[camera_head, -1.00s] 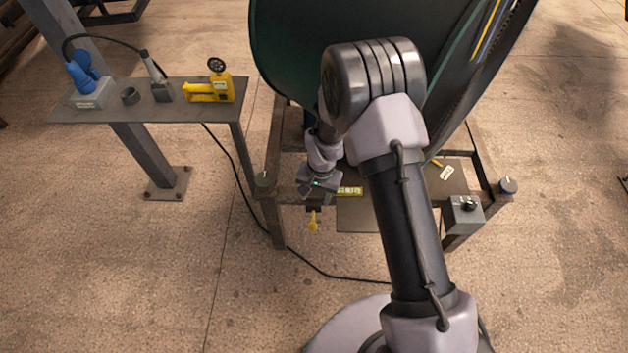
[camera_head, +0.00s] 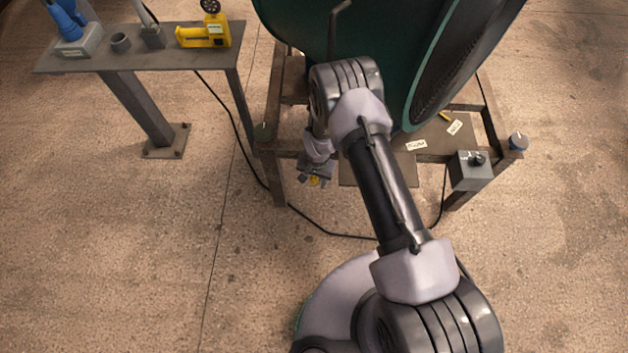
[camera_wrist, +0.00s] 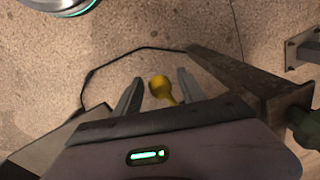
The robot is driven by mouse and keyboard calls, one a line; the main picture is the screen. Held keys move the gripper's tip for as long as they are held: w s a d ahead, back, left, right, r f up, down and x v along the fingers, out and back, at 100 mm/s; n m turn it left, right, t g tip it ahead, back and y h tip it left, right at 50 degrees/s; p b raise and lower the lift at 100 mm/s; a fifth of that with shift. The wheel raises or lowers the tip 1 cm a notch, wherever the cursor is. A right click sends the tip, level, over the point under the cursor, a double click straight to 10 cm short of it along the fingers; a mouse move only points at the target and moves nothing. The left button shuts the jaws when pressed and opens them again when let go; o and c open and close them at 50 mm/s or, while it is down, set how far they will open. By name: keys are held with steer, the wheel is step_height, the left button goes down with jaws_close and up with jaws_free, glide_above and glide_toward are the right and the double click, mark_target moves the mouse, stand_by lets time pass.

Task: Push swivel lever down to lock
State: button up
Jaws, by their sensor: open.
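The yellow swivel lever (camera_head: 314,182) is at the front left of the steel frame, mostly hidden by my gripper in the head view. In the wrist view the lever (camera_wrist: 160,88) shows as a yellow rounded end with a narrower neck, between my two fingers. My gripper (camera_wrist: 158,80) is open, with one finger on each side of the lever and visible gaps between. In the head view my gripper (camera_head: 312,180) is at the frame's front rail. The lever's pivot is hidden behind the gripper body.
A steel frame (camera_head: 274,185) carries a large dark green round body (camera_head: 300,25). A grey control box (camera_head: 470,172) sits at its front right. A side table (camera_head: 190,55) with a yellow tool (camera_head: 205,37) stands left. A black cable crosses the floor.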

jaws_close()
stand_by(1.4)
